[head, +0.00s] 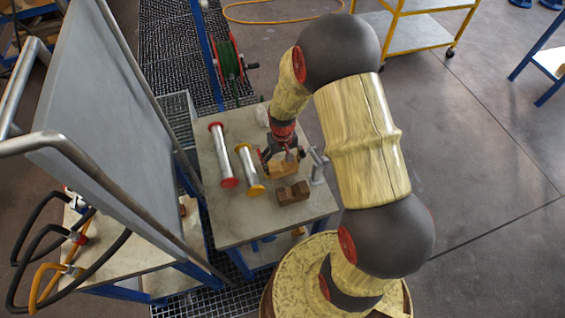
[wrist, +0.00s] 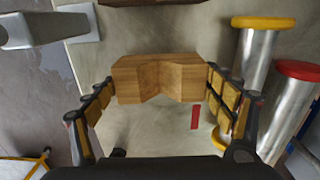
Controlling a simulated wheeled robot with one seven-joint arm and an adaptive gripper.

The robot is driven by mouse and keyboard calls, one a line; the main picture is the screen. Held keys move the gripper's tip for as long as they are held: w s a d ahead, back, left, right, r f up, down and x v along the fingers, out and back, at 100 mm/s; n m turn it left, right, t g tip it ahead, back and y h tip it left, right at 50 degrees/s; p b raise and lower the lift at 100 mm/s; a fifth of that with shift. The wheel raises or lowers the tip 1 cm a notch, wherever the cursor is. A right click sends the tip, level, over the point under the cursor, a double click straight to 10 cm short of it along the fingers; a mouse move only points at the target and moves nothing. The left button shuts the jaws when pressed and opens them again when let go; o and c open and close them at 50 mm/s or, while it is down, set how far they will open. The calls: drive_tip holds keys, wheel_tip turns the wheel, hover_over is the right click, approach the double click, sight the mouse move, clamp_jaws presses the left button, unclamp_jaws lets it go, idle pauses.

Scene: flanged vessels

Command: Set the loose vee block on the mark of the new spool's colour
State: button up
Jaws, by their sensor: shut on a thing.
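My gripper (head: 281,163) is shut on a light wooden vee block (head: 284,170) over the table. In the wrist view, the fingers press on both ends of this vee block (wrist: 140,82), and its notch is visible. Whether it touches the tabletop I cannot tell. A red mark (wrist: 195,117) lies on the table just beside the block. A second, darker brown vee block (head: 294,193) stands on the table nearby. A spool with red flanges (head: 223,155) and a spool with yellow flanges (head: 249,170) lie left of my gripper. No other colour mark is clear.
The worktable (head: 230,228) is bare along its front left. A grey metal fitting (head: 318,166) stands right of the held block. A large grey panel (head: 105,120) rises left of the table. A green hose reel (head: 228,60) is behind it.

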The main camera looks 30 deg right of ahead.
sight(282, 166)
drive_tip(key=o, duration=1.2)
wheel_tip(282, 166, up, 12)
drive_tip(key=shift+f, duration=0.1)
